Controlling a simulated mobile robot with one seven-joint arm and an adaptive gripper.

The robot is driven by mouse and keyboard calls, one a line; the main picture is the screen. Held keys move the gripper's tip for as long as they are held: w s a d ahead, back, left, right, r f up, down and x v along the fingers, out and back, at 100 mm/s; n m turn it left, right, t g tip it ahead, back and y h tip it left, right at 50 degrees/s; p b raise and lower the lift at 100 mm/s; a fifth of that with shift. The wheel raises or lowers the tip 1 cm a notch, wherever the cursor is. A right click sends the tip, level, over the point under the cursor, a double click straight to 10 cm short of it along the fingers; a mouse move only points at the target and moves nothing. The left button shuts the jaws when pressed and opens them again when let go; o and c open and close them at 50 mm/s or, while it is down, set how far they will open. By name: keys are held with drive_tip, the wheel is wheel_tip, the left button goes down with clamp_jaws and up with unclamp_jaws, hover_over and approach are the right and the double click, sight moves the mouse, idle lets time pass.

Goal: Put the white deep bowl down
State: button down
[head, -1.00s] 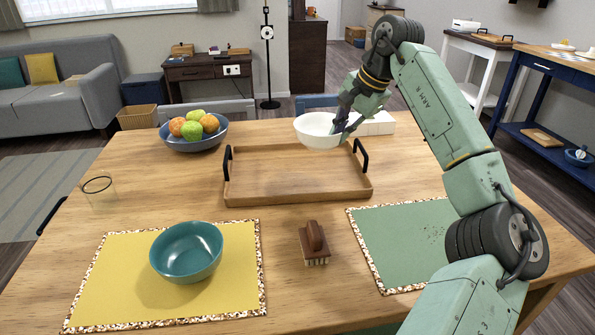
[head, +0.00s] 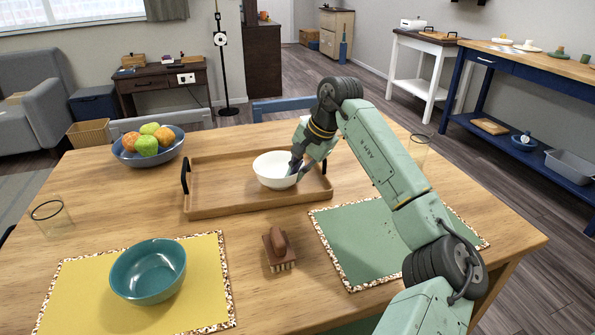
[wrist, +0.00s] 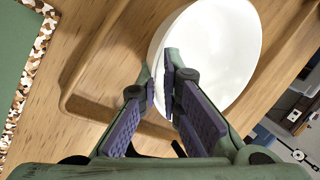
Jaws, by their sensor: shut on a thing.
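The white deep bowl (head: 272,171) is upright over the right part of the wooden tray (head: 222,200) in the head view. My gripper (head: 296,168) is shut on the bowl's right rim. In the wrist view the fingers (wrist: 164,98) pinch the wall of the white bowl (wrist: 222,50), with the tray (wrist: 85,75) behind and below it. I cannot tell whether the bowl's base touches the tray floor.
A teal bowl (head: 150,272) sits on the yellow placemat (head: 75,290). A brush (head: 278,246) lies in front of the tray. A fruit bowl (head: 142,160) stands at back left, a glass (head: 50,217) at left. The green placemat (head: 355,250) at right is bare.

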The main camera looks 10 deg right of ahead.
drive_tip(key=shift+f, duration=0.1)
drive_tip(key=c, duration=1.8)
unclamp_jaws()
drive_tip(key=b+v, duration=0.1)
drive_tip(key=v, duration=1.1)
drive_tip(key=shift+s, duration=0.1)
